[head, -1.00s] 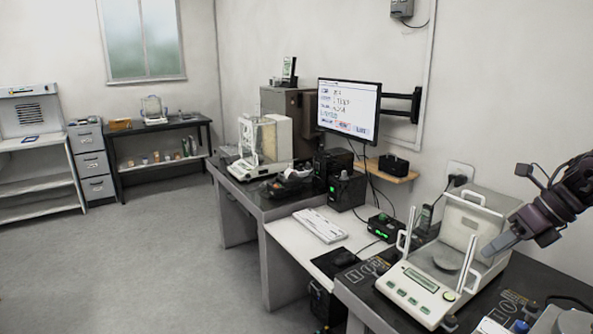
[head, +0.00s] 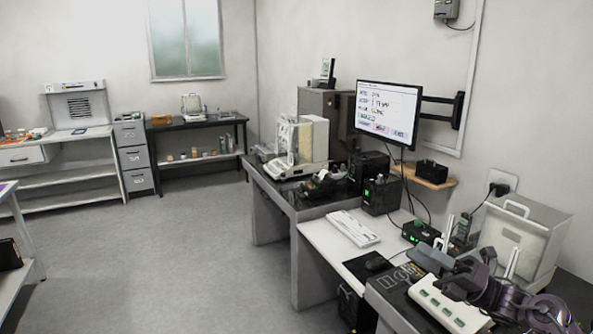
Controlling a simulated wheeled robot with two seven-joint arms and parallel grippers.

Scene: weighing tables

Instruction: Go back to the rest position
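My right gripper (head: 430,259) shows at the lower right of the head view, with its dark purple arm reaching in from the bottom right. Its grey fingers point left and overlap into one shape, so I cannot tell whether they are open or shut. No held object shows at the fingers. The gripper and arm pass in front of an analytical balance (head: 450,309) on the near table and hide much of its weighing chamber and pan. My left gripper is not in view.
A monitor (head: 388,110) on a wall arm hangs above the white desk with a keyboard (head: 352,228). Another balance (head: 300,148) stands on the grey table further back. A small wooden shelf (head: 428,178) juts from the wall. The floor (head: 180,260) at left is clear.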

